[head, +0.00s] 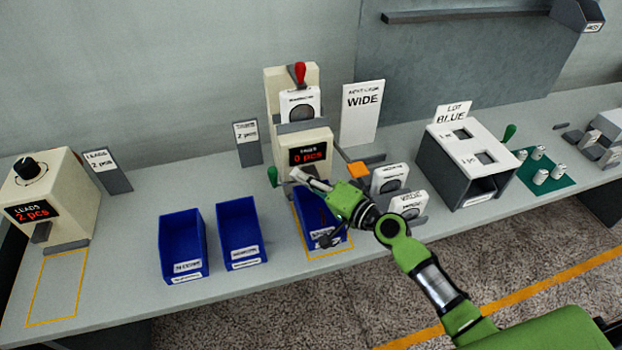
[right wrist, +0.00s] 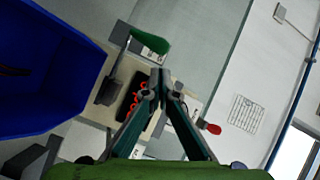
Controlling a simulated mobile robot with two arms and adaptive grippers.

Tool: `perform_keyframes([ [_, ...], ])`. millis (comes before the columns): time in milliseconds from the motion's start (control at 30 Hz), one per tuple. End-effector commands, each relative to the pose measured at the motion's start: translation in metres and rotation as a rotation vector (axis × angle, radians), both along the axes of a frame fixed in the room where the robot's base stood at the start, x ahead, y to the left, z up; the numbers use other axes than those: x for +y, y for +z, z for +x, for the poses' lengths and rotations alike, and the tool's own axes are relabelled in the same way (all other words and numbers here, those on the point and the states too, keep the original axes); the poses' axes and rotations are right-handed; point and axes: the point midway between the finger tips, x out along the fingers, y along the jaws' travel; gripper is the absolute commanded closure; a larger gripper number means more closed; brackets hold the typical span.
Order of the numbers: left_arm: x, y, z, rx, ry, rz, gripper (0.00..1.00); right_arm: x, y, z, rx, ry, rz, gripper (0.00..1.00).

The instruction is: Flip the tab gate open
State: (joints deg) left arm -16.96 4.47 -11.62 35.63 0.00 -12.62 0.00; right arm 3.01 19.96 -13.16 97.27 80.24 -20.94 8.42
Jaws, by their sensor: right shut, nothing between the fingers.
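The tabs machine (head: 305,140) is cream, with a red "0 pcs" display (head: 307,154) on its front. A green-tipped lever (head: 272,175), which I take for the tab gate's handle, sticks out at its lower left. My left gripper is not in view.
A blue bin (head: 325,249) stands below the machine, partly hidden by my right arm. Two more blue bins (head: 183,245) (head: 241,237) stand to its left. White-labelled blocks (head: 390,178) and the lot box (head: 450,170) are to the right. The leads machine (head: 45,195) is far left.

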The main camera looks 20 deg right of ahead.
Motion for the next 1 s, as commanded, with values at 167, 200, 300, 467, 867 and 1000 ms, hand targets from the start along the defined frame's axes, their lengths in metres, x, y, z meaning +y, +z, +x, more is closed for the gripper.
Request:
perform_keyframes([
  [167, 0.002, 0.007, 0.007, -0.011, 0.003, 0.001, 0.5, 0.015, -0.001, 0.024, 0.001, -0.001, 0.002, 1.0],
  [200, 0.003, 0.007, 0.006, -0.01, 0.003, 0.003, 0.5, 0.018, -0.002, 0.028, -0.001, -0.001, 0.001, 1.0],
  [300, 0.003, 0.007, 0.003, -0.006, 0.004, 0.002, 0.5, 0.022, -0.003, 0.034, 0.001, 0.0, 0.001, 1.0],
  [467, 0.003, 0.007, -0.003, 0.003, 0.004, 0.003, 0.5, 0.025, -0.005, 0.038, 0.0, 0.001, 0.0, 1.0],
  [867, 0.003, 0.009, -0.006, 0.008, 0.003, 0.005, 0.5, 0.04, -0.004, 0.037, 0.0, 0.002, 0.001, 1.0],
  [1000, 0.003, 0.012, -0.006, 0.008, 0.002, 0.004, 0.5, 0.065, -0.003, 0.036, 0.001, 0.002, 0.002, 1.0],
])
